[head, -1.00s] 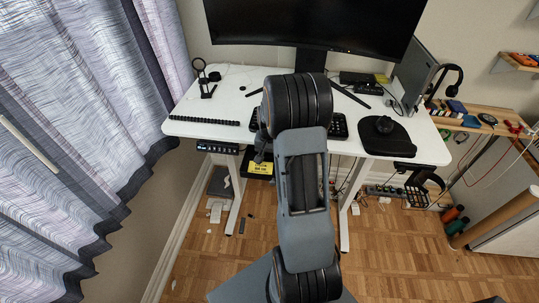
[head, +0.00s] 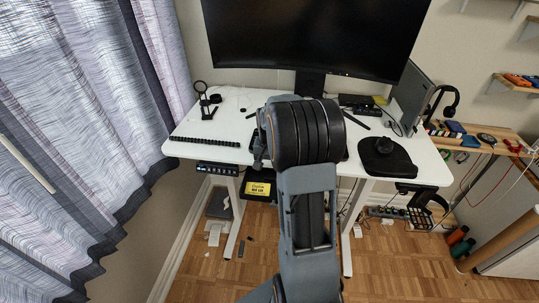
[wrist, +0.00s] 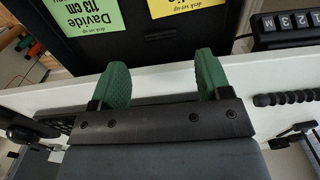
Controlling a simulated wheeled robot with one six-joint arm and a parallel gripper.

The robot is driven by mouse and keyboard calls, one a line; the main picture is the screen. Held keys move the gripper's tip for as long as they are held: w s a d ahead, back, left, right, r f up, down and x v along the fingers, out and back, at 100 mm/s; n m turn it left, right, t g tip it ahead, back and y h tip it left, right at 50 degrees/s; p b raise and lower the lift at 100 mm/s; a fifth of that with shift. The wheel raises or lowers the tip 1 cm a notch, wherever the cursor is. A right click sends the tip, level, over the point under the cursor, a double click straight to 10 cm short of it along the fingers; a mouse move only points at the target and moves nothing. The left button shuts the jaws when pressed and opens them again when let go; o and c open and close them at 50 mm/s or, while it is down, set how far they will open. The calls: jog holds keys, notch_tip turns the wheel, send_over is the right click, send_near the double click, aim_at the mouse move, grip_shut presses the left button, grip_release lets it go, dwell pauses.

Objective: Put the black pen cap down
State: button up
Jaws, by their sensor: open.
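My gripper (wrist: 160,85) shows in the wrist view with its two green fingers wide apart. Nothing is held between them; the white desk edge and a dark front lie beyond the gap. In the head view my arm hides the fingers. I cannot make out the black pen cap for certain in any view. A tiny dark spot (head: 242,110) lies on the white desk (head: 222,128) in the head view, too small to identify.
A black beaded strip (head: 205,142) lies along the desk's front left edge. The desk control panel (wrist: 286,28) and green (wrist: 85,14) and yellow (wrist: 192,14) notes are near the gripper. A mouse pad (head: 390,165) lies right, a monitor (head: 310,40) behind. Curtains (head: 60,150) hang left.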

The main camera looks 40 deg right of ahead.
jog(key=s+a+r+n+t, duration=0.2)
jog(key=s+a+r+n, duration=0.3)
jog(key=a+r, duration=0.65)
jog(key=s+a+f+n+t, duration=0.1)
jog(key=s+a+n+t, duration=0.1)
jog(key=s+a, duration=0.5)
jog(key=s+n, duration=0.1)
jog(key=s, duration=0.2)
jog(key=shift+a+n+b, duration=0.2)
jog(key=shift+n+b, duration=0.1)
jog(key=shift+n, duration=0.1)
jog(key=shift+c, duration=0.3)
